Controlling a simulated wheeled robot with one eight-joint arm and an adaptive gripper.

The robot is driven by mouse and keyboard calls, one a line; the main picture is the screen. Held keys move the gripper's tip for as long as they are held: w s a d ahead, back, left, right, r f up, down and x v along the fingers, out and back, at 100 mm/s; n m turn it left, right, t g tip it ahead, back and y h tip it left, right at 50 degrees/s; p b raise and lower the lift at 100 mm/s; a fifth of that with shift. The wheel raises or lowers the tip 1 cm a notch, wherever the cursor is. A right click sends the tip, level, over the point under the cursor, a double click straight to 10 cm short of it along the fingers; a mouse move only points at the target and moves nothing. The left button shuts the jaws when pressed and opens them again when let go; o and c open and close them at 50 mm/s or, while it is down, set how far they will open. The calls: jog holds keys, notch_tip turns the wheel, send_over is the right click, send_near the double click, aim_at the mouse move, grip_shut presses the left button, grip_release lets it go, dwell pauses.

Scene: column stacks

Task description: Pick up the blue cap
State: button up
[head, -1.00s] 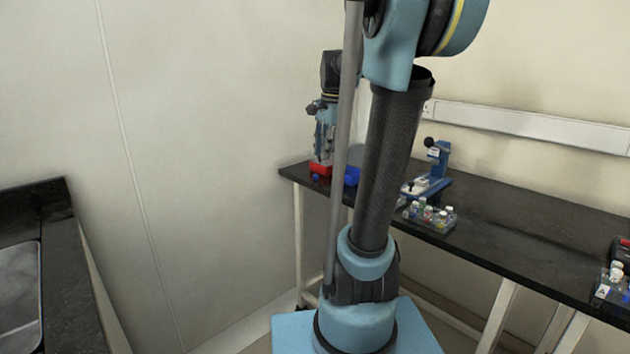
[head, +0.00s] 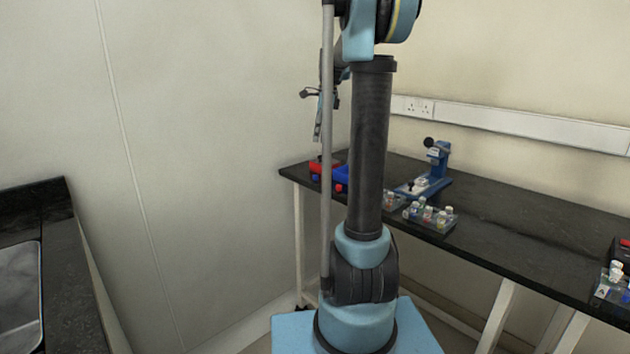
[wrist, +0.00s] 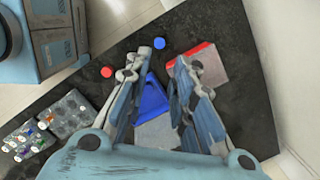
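The small round blue cap (wrist: 159,43) lies on the dark bench top in the wrist view, just beyond my fingertips and left of the red-edged tray. In the head view the blue cap (head: 315,178) is a small spot at the bench's left front edge. My gripper (wrist: 157,62) is open, its two fingers spread with nothing held between them. In the head view my gripper (head: 318,128) hangs above the bench's left end, clear of the surface, partly hidden by my arm.
A red cap (wrist: 106,72) lies left of my fingers. A red-edged tray (wrist: 207,62) and a blue-edged tray (wrist: 151,96) sit close by, partly behind the fingers. Racks with vials (head: 430,217) and a blue device (head: 435,170) stand farther right. A wall bounds the bench's left end.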

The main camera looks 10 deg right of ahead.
send_over(316, 177)
jog(key=w, duration=0.1)
jog(key=f, duration=0.9)
jog(key=shift+d+f, duration=0.2)
jog(key=shift+f, duration=2.7)
jog(key=c, duration=0.3)
jog(key=shift+r, duration=0.15)
jog(key=shift+c, duration=0.2)
